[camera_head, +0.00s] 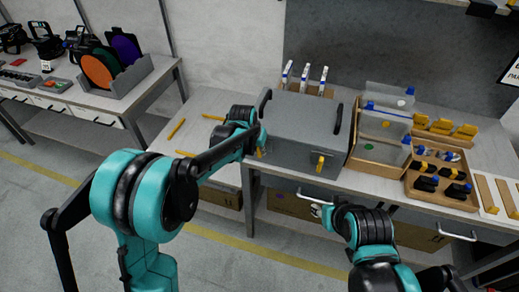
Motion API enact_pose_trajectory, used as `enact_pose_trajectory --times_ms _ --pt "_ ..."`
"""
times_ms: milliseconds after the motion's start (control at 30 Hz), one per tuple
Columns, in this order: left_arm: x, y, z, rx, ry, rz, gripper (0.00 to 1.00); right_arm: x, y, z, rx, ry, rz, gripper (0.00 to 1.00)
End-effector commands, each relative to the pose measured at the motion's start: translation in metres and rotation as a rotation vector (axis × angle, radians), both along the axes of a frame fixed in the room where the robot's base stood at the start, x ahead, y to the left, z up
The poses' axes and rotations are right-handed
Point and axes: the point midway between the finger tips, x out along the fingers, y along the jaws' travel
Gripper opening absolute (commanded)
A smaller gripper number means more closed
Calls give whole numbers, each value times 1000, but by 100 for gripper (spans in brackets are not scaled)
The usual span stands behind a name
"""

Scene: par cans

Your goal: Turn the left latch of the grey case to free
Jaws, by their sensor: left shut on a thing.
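The grey case (300,125) sits closed on the workbench, with dark handles or fittings at its sides. Its right latch (320,163) is a yellow tab on the front face and stands clear of both grippers. My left gripper (260,143) is at the front left corner of the case, shut on the left latch. Only a small yellow bit of the left latch (260,152) shows; my gripper hides the rest, so its angle cannot be told. My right gripper (318,209) is low in front of the bench, apart from the case; its fingers are too small to read.
A wooden rack with clear panels (385,120) stands right of the case, beside a tray (443,192) of small parts. White-and-blue tools (305,76) stand behind the case. Drawer handles (318,199) jut from the bench front. Yellow strips (176,128) lie on the left.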

Motion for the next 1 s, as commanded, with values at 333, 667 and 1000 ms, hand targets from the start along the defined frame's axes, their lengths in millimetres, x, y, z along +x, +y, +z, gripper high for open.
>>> enact_pose_trajectory --times_ms 333,667,1000 --pt "2 4 -1 -260 83 5 0 0 0 -3 0 0 0 40" --pt "3 6 -4 -559 178 4 0 0 0 -19 0 0 0 40" --pt "3 7 -7 -866 279 2 0 0 0 -45 0 0 0 40"
